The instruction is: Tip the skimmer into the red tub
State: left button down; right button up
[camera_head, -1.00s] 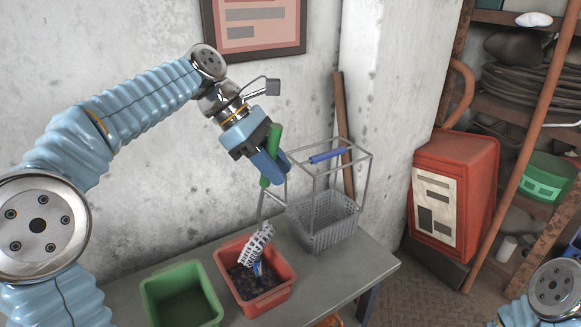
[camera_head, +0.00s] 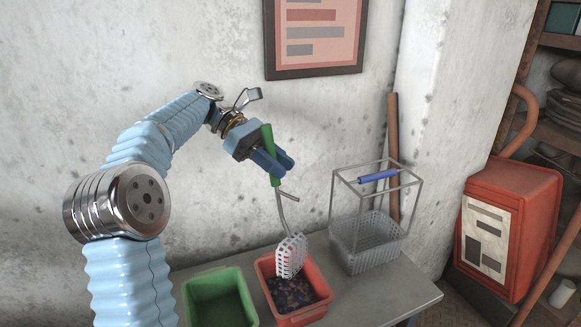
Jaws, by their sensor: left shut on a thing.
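The skimmer (camera_head: 291,256) has a green handle (camera_head: 270,155), a bent grey shaft and a perforated light-grey head. My left gripper (camera_head: 275,168) is shut on the green handle. The skimmer hangs steeply, its head low over the red tub (camera_head: 302,314). I cannot tell whether the head touches the tub's rim or contents. The head's bowl looks empty from here. Dark, small lumps (camera_head: 288,290) lie in the red tub. My right gripper is out of view.
A green tub (camera_head: 219,301) stands left of the red tub on the grey table (camera_head: 385,293). A grey wire basket (camera_head: 366,247) with a blue-gripped handle frame stands to the right, close to the skimmer. A red cabinet (camera_head: 537,193) stands beyond the table's right end.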

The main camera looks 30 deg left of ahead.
pick_arm(q)
jog(key=shift+h, duration=0.9)
jog(key=shift+w+a, duration=0.25)
jog(key=shift+a, duration=0.95)
jog(key=shift+w+a, duration=0.2)
jog(key=shift+a, duration=1)
